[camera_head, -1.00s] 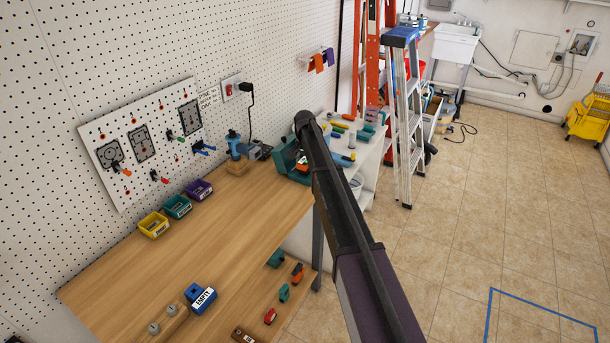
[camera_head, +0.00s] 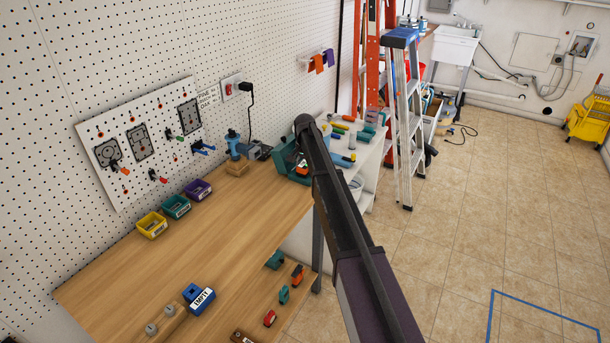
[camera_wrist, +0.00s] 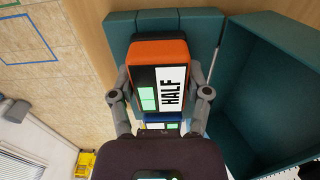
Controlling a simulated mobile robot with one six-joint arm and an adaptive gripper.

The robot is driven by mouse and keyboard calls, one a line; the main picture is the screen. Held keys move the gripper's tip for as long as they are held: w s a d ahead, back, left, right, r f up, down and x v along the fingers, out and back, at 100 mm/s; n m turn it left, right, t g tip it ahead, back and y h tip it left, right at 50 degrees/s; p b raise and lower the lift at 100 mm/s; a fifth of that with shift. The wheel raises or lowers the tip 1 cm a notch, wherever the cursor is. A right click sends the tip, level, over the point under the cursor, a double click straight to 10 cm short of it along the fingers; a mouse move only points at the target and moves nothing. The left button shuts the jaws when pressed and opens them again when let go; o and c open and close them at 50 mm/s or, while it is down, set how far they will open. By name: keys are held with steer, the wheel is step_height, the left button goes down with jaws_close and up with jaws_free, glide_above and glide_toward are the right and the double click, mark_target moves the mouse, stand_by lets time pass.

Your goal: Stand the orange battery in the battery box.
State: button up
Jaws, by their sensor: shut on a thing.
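The orange battery (camera_wrist: 160,50), orange and black with a white HALF label and a green patch, is between the fingers of my gripper (camera_wrist: 160,84) in the wrist view. The fingers are shut on its two sides. Teal block-like surfaces (camera_wrist: 207,28) lie right behind the battery, and a larger open teal box (camera_wrist: 285,75) stands to the right; this looks like the battery box. I cannot tell whether the battery's base touches it. In the head view the teal box (camera_head: 284,158) is at the bench's far end, and my arm hides most of the gripper and battery.
A blue battery marked EMPTY (camera_head: 201,299) lies on the near bench (camera_head: 200,245). Yellow, teal and purple bins (camera_head: 151,225) line the wall side. A vise-like blue tool (camera_head: 235,150) stands near the teal box. A stepladder (camera_head: 404,120) is beyond.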

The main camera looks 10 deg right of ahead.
steer(key=shift+f, duration=0.1)
stand_by(0.8)
steer(key=o, duration=1.2)
steer(key=shift+c, duration=0.2)
